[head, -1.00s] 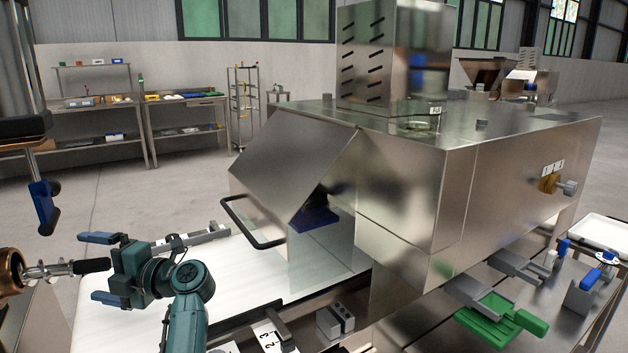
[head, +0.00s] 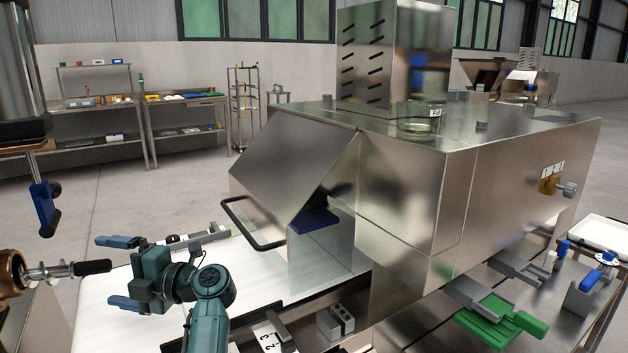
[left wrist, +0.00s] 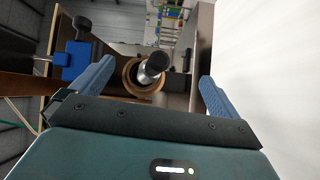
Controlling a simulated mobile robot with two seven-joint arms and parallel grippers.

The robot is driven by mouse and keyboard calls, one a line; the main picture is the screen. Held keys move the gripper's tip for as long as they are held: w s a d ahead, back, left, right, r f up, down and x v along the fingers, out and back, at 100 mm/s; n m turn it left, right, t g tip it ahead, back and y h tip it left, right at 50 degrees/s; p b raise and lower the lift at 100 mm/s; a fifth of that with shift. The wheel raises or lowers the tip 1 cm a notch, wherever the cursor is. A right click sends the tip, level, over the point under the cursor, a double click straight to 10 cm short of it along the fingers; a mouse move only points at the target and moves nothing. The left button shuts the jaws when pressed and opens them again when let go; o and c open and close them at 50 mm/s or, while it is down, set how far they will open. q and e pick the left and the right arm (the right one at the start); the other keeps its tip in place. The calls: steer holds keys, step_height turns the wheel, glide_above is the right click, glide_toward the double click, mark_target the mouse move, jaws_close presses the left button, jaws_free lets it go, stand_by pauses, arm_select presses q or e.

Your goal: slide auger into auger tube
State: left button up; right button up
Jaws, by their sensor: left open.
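The auger (head: 48,271), a metal shaft with a black handle (head: 93,267), points out of the copper-coloured round mouth of what looks like the auger tube (head: 10,277) at the left edge of the head view. Part of the shaft shows outside the mouth; how deep it sits is hidden. In the left wrist view the auger (left wrist: 154,68) points towards me, with the copper ring (left wrist: 131,78) around it. My left gripper (head: 120,272) is open and empty, its blue fingers pointing left at the handle end, just clear of it. My right gripper is not in view.
A white conveyor belt (head: 100,325) lies under my left gripper. The large steel machine (head: 400,190) with its black bar handle (head: 250,232) stands to the right. A blue clamp knob (head: 44,208) hangs above the auger. Shelving stands far back.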

arm_select(q)
steer(key=shift+s+d, duration=0.15)
steer(key=shift+d, duration=0.7)
steer(key=shift+s+d, duration=0.1)
steer(key=shift+d, duration=0.7)
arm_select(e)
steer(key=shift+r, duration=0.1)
arm_select(q)
step_height(320, 180, up, 10)
steer(key=p, duration=0.9)
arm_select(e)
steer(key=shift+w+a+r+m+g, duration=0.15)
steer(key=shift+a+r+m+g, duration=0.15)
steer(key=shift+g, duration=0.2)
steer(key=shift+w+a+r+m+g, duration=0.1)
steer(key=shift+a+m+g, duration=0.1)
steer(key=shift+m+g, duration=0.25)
